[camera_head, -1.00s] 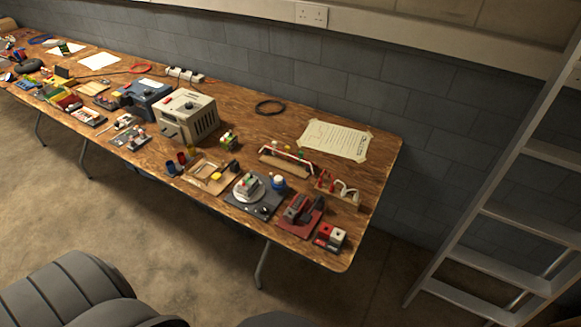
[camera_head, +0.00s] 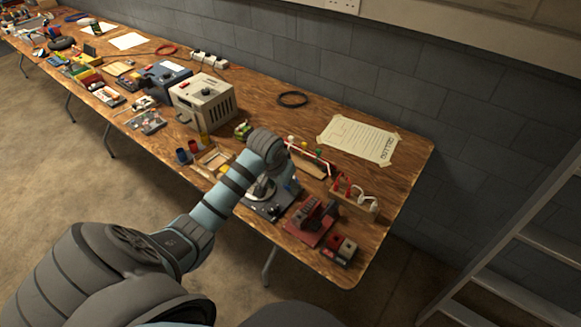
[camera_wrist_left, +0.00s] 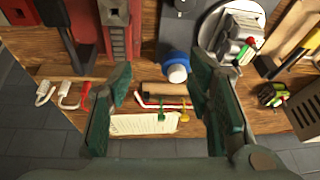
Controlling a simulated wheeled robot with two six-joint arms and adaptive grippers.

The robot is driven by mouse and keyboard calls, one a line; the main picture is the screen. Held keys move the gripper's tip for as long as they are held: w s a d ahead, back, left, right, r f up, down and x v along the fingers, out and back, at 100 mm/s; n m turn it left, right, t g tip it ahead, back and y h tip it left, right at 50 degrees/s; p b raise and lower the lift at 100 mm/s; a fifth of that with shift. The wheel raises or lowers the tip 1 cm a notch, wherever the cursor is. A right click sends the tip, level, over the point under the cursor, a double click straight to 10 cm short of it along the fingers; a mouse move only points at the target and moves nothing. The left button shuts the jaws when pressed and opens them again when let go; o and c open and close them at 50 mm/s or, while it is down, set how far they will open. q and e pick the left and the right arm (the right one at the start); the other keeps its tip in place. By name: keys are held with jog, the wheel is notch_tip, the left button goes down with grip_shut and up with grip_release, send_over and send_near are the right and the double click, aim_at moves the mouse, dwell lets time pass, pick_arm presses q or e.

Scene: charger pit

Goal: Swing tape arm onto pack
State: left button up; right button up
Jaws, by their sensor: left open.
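The pack (camera_wrist_left: 236,46), a cluster of grey cells with red and green bits, sits on a round white plate (camera_wrist_left: 209,30) at the upper right of the left wrist view. The plate is on a dark base (camera_head: 270,209); my arm covers most of the pack in the head view. A blue roll-like part with a white end (camera_wrist_left: 177,66) stands beside the plate; I cannot tell whether it belongs to the tape arm. My left gripper (camera_wrist_left: 160,82) is open and empty above the bench, its fingers on either side of the blue part in view. My right gripper is not in view.
Behind are a red-white striped bar (camera_head: 309,155), a wooden block with cables (camera_head: 355,198) and a taped paper sheet (camera_head: 360,139). A beige box (camera_head: 203,101) stands left.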

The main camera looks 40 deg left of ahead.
pick_arm(q)
jog(key=w+a+r+n, duration=0.1)
jog(key=w+a+r, duration=0.25)
jog(key=r, duration=0.25)
jog(key=b+x, duration=0.5)
jog(key=x, duration=0.9)
jog(key=shift+d, duration=0.1)
grip_shut()
